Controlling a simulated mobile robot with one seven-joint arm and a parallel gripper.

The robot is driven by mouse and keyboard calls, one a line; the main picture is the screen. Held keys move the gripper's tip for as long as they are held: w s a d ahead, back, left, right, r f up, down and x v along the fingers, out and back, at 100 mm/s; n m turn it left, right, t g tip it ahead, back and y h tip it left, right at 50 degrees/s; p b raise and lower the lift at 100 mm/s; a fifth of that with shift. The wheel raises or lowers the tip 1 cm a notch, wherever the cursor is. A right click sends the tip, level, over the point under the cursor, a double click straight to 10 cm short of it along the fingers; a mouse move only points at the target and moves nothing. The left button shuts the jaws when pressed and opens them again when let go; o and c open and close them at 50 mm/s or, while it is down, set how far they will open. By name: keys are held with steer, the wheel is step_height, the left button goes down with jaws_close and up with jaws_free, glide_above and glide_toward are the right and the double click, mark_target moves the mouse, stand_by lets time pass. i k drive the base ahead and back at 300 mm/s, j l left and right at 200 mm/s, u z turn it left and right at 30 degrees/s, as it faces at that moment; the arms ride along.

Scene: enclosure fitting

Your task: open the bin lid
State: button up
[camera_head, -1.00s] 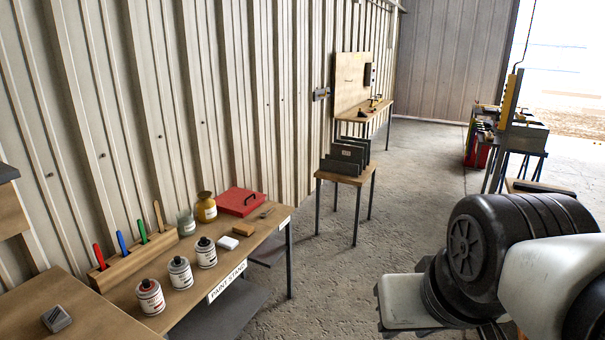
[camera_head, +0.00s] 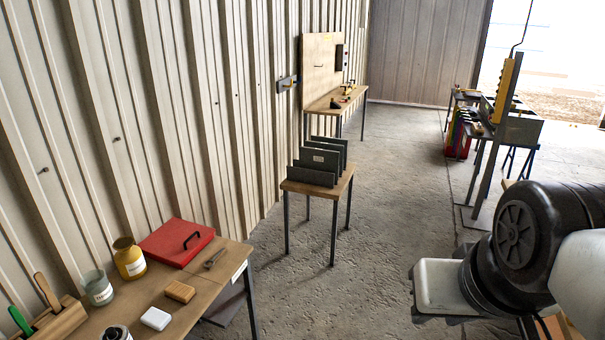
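A red, flat, square piece with a dark handle (camera_head: 178,243) lies at the back right of the paint bench; it may be the bin lid, but I cannot tell whether a bin is under it. No other thing clearly shows as a lidded bin. My arm's dark and pale links fill the lower right. My gripper is not in view, so its opening and what it may hold are hidden. The arm is apart from the red piece, with open floor between them.
The paint bench (camera_head: 222,262) holds jars, a sponge, a white block and brushes. A small table (camera_head: 318,187) with grey upright plates stands ahead. A wall bench (camera_head: 341,97) is behind it. A cluttered workbench (camera_head: 520,128) stands right. The concrete floor (camera_head: 385,190) between is clear.

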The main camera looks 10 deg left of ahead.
mark_target(175, 241)
steer(key=i+u, duration=0.1)
steer(key=i, duration=0.7)
steer(key=i+l+u, duration=0.1)
steer(key=i, duration=0.7)
steer(key=i+u, duration=0.2)
steer(key=u, duration=0.2)
steer(key=i+u, duration=0.2)
steer(key=u, duration=0.2)
steer(key=i+l+u, duration=0.1)
steer(key=u, duration=0.25)
steer(key=i+l+u, duration=0.15)
steer(key=i+u, duration=0.45)
steer(key=u, duration=0.2)
steer(key=i+l+u, duration=0.1)
steer(key=u, duration=0.25)
steer(key=i, duration=0.1)
